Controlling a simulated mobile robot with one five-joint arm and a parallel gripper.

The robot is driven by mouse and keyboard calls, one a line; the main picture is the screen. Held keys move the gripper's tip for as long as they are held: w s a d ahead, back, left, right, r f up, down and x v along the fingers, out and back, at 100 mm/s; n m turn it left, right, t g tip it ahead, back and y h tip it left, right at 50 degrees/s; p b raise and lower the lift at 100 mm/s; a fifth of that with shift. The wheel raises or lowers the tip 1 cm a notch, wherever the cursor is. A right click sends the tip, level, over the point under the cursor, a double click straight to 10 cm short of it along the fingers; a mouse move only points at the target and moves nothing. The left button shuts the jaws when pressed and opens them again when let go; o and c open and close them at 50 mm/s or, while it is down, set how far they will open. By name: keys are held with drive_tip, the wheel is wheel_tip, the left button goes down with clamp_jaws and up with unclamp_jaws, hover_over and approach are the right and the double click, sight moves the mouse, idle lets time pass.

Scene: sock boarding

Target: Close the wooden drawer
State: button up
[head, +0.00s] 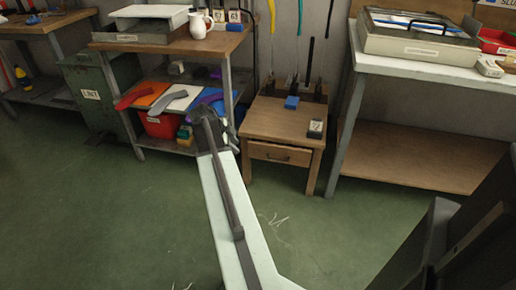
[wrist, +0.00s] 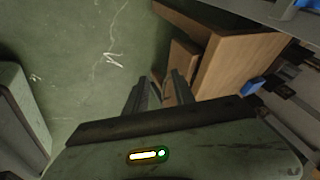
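The wooden drawer (head: 280,153) is in the front of a small wooden table (head: 262,118), right of my gripper in the head view. It has a dark handle. In the wrist view the drawer (wrist: 182,58) appears to stick out a little from the table's body (wrist: 232,52). My gripper (head: 218,122) is left of the table, in front of the shelf unit. In the wrist view my gripper (wrist: 158,82) has its two dark fingers apart, with nothing visibly held between them. The fingertips are close to the drawer; I cannot tell whether they touch it.
A blue block (head: 292,102) and a small labelled block (head: 315,128) sit on the table top. A shelf unit (head: 228,80) with coloured sock shapes stands at left, a white-topped workbench (head: 350,95) at right.

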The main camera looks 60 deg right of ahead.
drive_tip(key=f+y, duration=0.1)
drive_tip(key=f, duration=0.1)
drive_tip(key=m+t+y, duration=0.3)
approach(277, 156)
drive_tip(key=s+a+r, duration=0.1)
drive_tip(key=a, duration=0.2)
wheel_tip(277, 156, down, 7)
drive_tip(key=b, duration=0.7)
drive_tip(key=shift+w+d+f, duration=0.2)
drive_tip(key=shift+w+d, duration=0.1)
drive_tip(key=shift+d, duration=0.2)
drive_tip(key=shift+c, duration=0.3)
clamp_jaws()
drive_tip(key=shift+d, duration=0.1)
